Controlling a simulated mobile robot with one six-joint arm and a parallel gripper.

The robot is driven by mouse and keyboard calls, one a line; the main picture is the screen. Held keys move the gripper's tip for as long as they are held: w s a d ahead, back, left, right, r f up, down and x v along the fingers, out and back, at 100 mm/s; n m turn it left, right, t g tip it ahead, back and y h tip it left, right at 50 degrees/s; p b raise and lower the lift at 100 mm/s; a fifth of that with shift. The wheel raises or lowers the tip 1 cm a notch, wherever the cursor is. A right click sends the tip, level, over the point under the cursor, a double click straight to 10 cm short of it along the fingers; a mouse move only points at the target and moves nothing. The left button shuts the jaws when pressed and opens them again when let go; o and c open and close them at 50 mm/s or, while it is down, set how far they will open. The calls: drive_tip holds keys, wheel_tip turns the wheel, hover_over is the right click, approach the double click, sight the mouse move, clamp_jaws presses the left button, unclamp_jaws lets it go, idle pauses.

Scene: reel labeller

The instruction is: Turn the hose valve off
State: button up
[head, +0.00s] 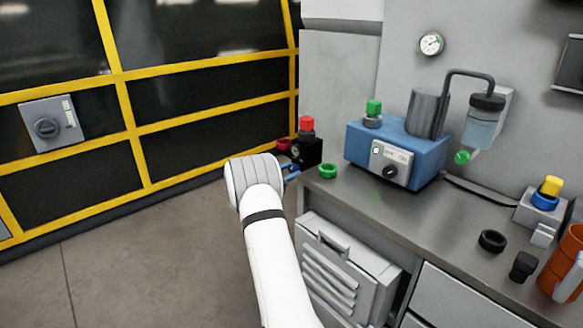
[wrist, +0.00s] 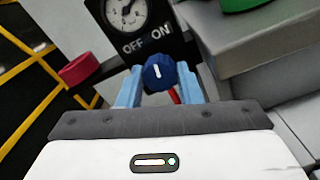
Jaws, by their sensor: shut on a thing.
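The hose valve is a blue knob (wrist: 159,80) with a white pointer line, in front of a black box (wrist: 148,20) marked OFF and ON below a round gauge. The pointer stands nearly straight up in the wrist view, and I cannot tell which word it marks. My gripper (wrist: 159,70) has its light blue fingers on either side of the knob, shut on it. In the head view the black box (head: 307,153) with a red top stands at the bench's left end. My gripper (head: 291,173) reaches it there, and the knob is hidden.
A red part (wrist: 80,69) sticks out left of the box. A green ring (head: 328,171) lies close by on the bench (head: 420,215). A blue machine (head: 400,150) stands to the right. Yellow-framed dark panels (head: 190,110) stand behind at left, with open floor before them.

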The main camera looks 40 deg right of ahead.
drive_tip(key=n+p, duration=0.1)
drive_tip(key=n, duration=0.1)
drive_tip(key=n+p, duration=0.2)
drive_tip(key=n, duration=0.1)
drive_tip(key=shift+w+a+r+n, duration=0.1)
drive_tip(key=shift+a+r+n, duration=0.1)
drive_tip(key=shift+n, duration=0.1)
drive_tip(key=n+p, duration=0.3)
drive_tip(key=n, duration=0.2)
drive_tip(key=shift+w+n, duration=0.1)
drive_tip(key=shift+n, duration=0.2)
drive_tip(key=o, duration=0.7)
drive_tip(key=shift+a, duration=0.1)
drive_tip(key=shift+o, duration=1.4)
drive_tip(key=shift+f, duration=0.1)
